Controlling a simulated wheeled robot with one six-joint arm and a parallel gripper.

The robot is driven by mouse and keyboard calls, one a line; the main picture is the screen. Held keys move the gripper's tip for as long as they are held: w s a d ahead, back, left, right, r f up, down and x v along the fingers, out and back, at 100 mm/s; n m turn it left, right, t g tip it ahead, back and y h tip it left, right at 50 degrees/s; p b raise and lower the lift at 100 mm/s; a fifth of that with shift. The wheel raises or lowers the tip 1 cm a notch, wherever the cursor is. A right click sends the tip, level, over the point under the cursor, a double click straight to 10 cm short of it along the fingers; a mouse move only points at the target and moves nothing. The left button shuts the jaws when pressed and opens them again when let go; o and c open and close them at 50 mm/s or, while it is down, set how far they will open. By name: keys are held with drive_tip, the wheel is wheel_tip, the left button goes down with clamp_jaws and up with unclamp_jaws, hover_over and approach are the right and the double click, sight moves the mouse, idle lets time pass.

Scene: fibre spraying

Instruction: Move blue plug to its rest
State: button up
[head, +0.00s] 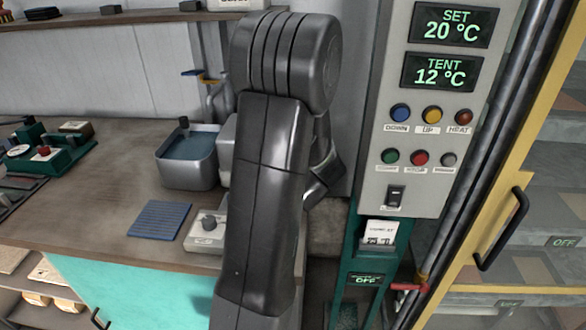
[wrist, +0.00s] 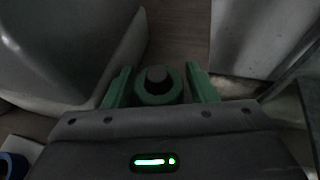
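My gripper (wrist: 160,78) shows in the wrist view, its two green fingers spread apart. A green ring-shaped thing with a dark grey round middle (wrist: 157,74) lies between them, and a thin gap seems to show on the right. I cannot tell how far below the fingertips it is. In the head view my arm hides the gripper. I cannot make out the plug or its rest there.
A grey basin (head: 187,174) of water, a blue ribbed mat (head: 160,220) and a small box with a black knob (head: 206,235) stand on the bench. A control panel (head: 425,150) rises right of my arm. A yellow-framed door (head: 515,130) stands at the far right.

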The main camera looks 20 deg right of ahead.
drive_tip(key=shift+o, duration=0.6)
drive_tip(key=v, duration=1.4)
drive_tip(key=shift+w, duration=0.2)
drive_tip(key=x, duration=1.3)
drive_tip(key=shift+w+f, duration=0.15)
drive_tip(key=shift+w, duration=0.05)
drive_tip(key=shift+d, duration=0.1)
